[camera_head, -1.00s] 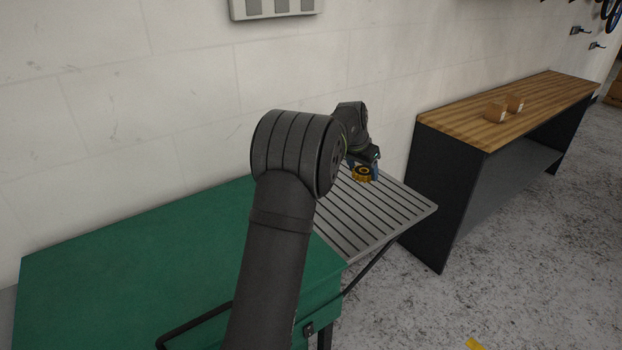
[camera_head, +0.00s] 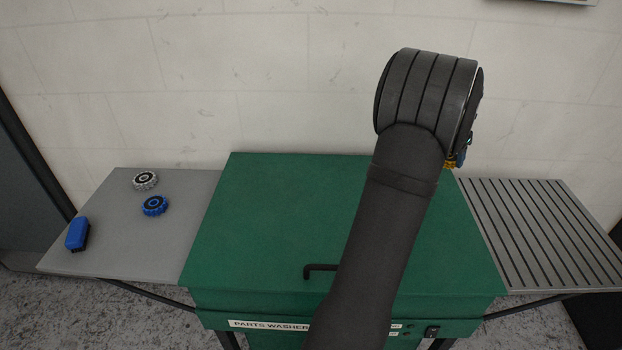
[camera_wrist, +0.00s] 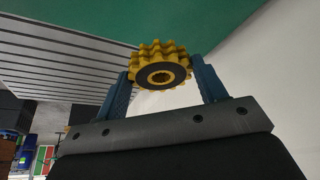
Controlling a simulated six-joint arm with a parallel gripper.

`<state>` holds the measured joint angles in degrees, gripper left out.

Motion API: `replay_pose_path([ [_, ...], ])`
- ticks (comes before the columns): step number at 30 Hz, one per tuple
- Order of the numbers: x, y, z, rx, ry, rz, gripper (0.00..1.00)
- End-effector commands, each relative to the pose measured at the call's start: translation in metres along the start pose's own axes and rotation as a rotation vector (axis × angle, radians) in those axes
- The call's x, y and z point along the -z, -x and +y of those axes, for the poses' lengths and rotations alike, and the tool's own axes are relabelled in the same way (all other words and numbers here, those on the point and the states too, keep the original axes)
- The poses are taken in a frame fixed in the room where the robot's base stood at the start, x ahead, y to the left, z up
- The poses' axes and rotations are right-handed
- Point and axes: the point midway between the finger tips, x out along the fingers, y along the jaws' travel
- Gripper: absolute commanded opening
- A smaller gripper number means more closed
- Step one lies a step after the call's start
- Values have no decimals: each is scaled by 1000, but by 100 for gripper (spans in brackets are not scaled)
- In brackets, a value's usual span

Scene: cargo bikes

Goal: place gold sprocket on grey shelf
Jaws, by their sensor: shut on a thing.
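The gold sprocket (camera_wrist: 150,50) has a toothed rim and a dark hub. In the wrist view it sits between the two blue fingers of my gripper (camera_wrist: 162,76), which is shut on it. In the head view only a sliver of the sprocket (camera_head: 450,164) shows beside my arm, near the back right of the green lid; my arm hides most of my gripper there. The grey shelf (camera_head: 110,245) is the flat panel at the left of the parts washer. A silver sprocket (camera_head: 145,181) and a blue sprocket (camera_head: 155,205) lie on it.
A blue brush-like block (camera_head: 77,234) lies at the shelf's left edge. The green parts washer lid (camera_head: 270,230), with a black handle, lies between the shelf and a slatted rack (camera_head: 535,230). The shelf's front and right areas are bare. A wall stands behind.

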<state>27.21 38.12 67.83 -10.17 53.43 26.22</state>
Motion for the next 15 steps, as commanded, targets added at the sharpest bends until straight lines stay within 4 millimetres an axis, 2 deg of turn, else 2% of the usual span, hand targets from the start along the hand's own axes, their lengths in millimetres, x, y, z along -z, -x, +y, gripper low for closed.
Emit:
replay_pose_path([
  [1, -14, 8, -26, 19, 44, 1, 29],
  [6, -66, 32, -98, 76, 180, 2, 29],
  [11, -122, 55, -155, 129, 311, 2, 29],
  [15, -176, 78, -198, 175, 424, 2, 29],
])
